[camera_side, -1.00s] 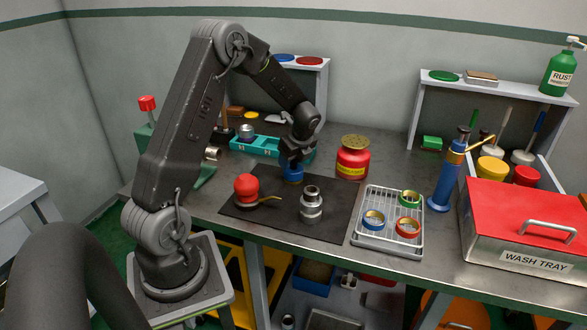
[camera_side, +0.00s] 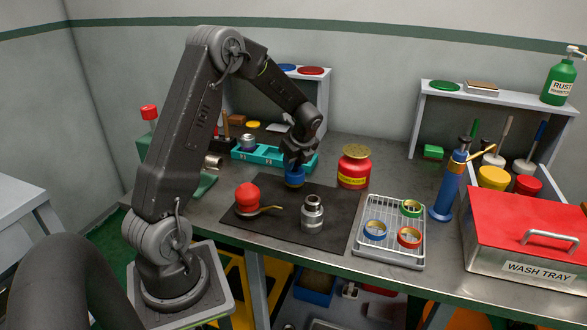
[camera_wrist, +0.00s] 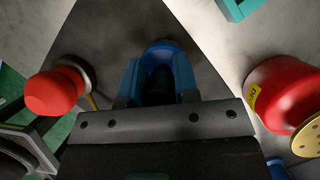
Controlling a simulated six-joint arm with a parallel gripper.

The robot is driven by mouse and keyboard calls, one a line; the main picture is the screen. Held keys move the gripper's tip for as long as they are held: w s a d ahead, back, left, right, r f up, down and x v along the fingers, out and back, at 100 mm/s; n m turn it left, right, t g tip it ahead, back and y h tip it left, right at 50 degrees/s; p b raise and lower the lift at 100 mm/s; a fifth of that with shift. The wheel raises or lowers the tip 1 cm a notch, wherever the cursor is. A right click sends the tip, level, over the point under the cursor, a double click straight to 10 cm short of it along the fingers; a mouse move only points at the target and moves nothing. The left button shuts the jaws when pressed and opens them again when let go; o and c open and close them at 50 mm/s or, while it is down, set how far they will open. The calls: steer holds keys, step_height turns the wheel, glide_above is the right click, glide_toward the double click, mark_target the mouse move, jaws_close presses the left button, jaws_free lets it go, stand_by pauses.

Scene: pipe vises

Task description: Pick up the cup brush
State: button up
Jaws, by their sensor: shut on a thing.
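My gripper (camera_side: 296,164) points down at the back of the dark mat (camera_side: 268,228). It is shut on a blue, rounded thing (camera_side: 294,181), which I take to be the cup brush. The blue thing is low, at mat level; I cannot tell whether it touches the mat. In the wrist view, blue sides (camera_wrist: 160,80) stand on either side of a dark middle, with a blue-grey round edge beyond. The fingers hide much of it, and no bristles show.
On the mat are a red-topped thing with a brass lever (camera_side: 247,198) and a metal fitting (camera_side: 312,215). A red canister (camera_side: 354,169) stands close right of my gripper. A teal tray (camera_side: 262,155) lies behind. A wire rack (camera_side: 385,255) with rings is front right.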

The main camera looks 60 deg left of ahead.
step_height(320, 180, up, 2)
steer(key=shift+r, duration=0.1)
steer(key=s+a+r, duration=0.4)
steer(key=s+r, duration=0.2)
steer(key=s, duration=0.4)
steer(key=shift+s+a+r, duration=0.2)
steer(key=shift+s+a, duration=0.15)
steer(key=shift+a, duration=0.05)
step_height(320, 180, up, 5)
steer(key=w+d+n+g+h, duration=0.1)
steer(key=w+d+n, duration=0.35)
steer(key=d, duration=0.55)
steer(key=w+d+n+g+h, duration=0.15)
steer(key=w+d+n, duration=0.35)
steer(key=d, duration=0.6)
steer(key=w+d+n+g+h, duration=0.15)
steer(key=w+d+n, duration=0.35)
steer(key=d, duration=0.5)
step_height(320, 180, down, 10)
steer(key=s+n, duration=0.1)
steer(key=shift+s+r+t, duration=0.15)
steer(key=shift+r+t, duration=0.1)
steer(key=shift+t, duration=0.05)
